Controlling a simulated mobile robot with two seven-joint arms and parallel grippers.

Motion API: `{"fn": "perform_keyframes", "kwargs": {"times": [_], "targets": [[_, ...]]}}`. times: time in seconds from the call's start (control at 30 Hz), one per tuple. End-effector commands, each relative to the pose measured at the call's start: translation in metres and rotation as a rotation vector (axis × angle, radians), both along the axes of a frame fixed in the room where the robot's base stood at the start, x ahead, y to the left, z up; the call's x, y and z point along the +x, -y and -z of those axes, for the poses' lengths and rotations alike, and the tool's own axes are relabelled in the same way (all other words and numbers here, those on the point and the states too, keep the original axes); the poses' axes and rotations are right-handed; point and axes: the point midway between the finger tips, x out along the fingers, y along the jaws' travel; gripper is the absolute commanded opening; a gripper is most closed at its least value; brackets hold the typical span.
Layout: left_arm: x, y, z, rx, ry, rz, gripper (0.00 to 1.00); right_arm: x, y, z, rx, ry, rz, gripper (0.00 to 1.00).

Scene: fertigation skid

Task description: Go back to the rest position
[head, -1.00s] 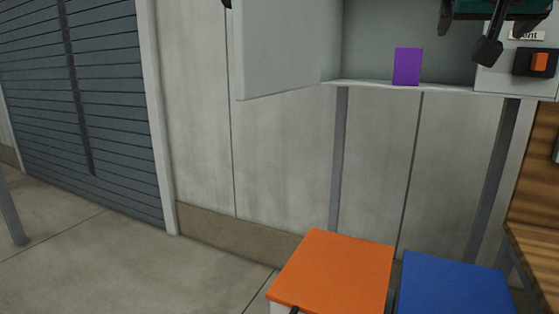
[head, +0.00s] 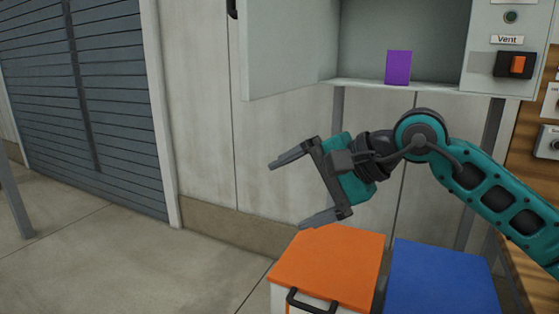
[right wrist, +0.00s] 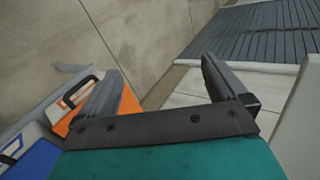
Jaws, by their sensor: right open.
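My right gripper (head: 291,190) hangs in the middle of the head view, its arm coming in from the right. Its two fingers are wide apart with nothing between them. It is in front of the pale wall, above and to the left of the orange-lidded box (head: 330,264). In the right wrist view the open fingers (right wrist: 165,85) show empty, with floor and wall beyond. My left gripper is not in view.
An open grey cabinet (head: 405,45) holds a purple block (head: 398,67). A Vent switch (head: 515,65) is at its right. A blue lid (head: 440,280) is beside the orange one. A shutter (head: 115,100) and clear floor (head: 110,260) lie left.

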Motion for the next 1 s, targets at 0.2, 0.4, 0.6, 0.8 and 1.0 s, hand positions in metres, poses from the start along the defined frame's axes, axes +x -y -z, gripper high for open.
{"fn": "perform_keyframes", "kwargs": {"times": [0.2,0.4,0.6,0.8,1.0], "targets": [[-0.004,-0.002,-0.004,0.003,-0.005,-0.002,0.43,-0.048,-0.051,0.018,0.553,-0.579,0.013,0.99],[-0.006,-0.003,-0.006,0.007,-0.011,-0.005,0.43,-0.060,-0.052,0.018,1.038,-1.168,0.112,0.99],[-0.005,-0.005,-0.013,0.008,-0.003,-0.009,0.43,-0.047,-0.018,0.043,1.516,-1.781,0.269,0.99],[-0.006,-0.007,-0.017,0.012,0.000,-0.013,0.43,-0.038,0.037,0.116,-2.012,2.357,-0.467,0.99],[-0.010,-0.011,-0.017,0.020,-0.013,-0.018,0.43,-0.071,0.094,0.227,-1.565,1.701,-0.407,0.99]]}}
